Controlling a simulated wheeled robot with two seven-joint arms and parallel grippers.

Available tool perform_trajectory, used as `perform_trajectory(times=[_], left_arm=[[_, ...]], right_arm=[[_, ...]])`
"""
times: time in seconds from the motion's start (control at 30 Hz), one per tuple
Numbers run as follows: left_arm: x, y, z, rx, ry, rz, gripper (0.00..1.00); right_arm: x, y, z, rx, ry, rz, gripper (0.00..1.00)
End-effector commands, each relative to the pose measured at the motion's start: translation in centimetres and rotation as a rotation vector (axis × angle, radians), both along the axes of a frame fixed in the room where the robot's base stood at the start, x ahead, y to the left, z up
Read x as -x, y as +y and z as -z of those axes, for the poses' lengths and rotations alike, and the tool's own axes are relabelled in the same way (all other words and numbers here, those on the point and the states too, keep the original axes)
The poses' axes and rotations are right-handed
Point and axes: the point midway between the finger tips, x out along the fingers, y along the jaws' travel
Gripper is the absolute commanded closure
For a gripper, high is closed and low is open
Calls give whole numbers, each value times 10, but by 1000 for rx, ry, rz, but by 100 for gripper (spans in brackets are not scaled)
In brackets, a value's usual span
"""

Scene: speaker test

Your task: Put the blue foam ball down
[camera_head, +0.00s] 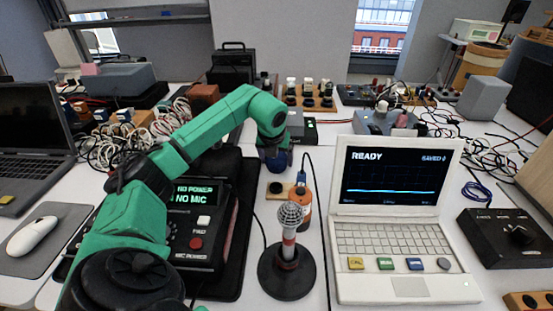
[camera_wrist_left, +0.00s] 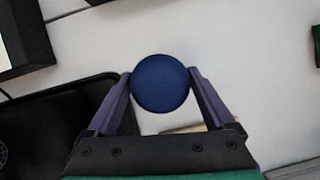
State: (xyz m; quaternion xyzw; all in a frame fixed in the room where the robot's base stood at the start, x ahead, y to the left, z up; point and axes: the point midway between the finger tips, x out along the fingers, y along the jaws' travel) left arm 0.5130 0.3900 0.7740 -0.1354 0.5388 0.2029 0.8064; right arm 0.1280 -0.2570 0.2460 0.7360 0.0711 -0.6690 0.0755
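The blue foam ball (camera_wrist_left: 160,83) is dark blue and round. In the left wrist view it sits between the two purple fingertips of my left gripper, which touch it from both sides. In the head view my left gripper (camera_head: 274,157) reaches down over the white table beyond the microphone; the ball is hard to tell from the fingers there. How high the ball is above the table I cannot tell. My right gripper is not in view.
A microphone (camera_head: 290,218) stands on a round black base near the front. An orange cylinder (camera_head: 302,200) stands just behind it. A white laptop (camera_head: 394,215) is to the right, a black device with a lit display (camera_head: 198,225) to the left. Tangled cables (camera_head: 105,148) lie behind left.

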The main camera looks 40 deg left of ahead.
Motion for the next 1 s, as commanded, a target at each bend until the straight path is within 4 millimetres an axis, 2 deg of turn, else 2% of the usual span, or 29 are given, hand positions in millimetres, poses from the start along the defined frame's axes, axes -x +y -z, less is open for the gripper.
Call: perform_trajectory(times=[0.23,0.33,0.47,0.6,0.73,0.87,1.0], left_arm=[[0,0,-1,0,0,0,13],[1,0,-8,0,-1,0,13],[10,-5,-34,-2,-5,1,13],[23,-12,-72,-2,-6,0,13],[34,-19,-100,0,-3,2,13],[39,-21,-114,-1,-2,0,13],[41,-22,-115,0,0,0,13]], right_arm=[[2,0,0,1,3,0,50],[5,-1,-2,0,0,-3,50],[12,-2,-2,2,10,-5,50],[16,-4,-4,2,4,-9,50],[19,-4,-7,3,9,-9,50],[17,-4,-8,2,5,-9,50],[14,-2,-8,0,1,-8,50]])
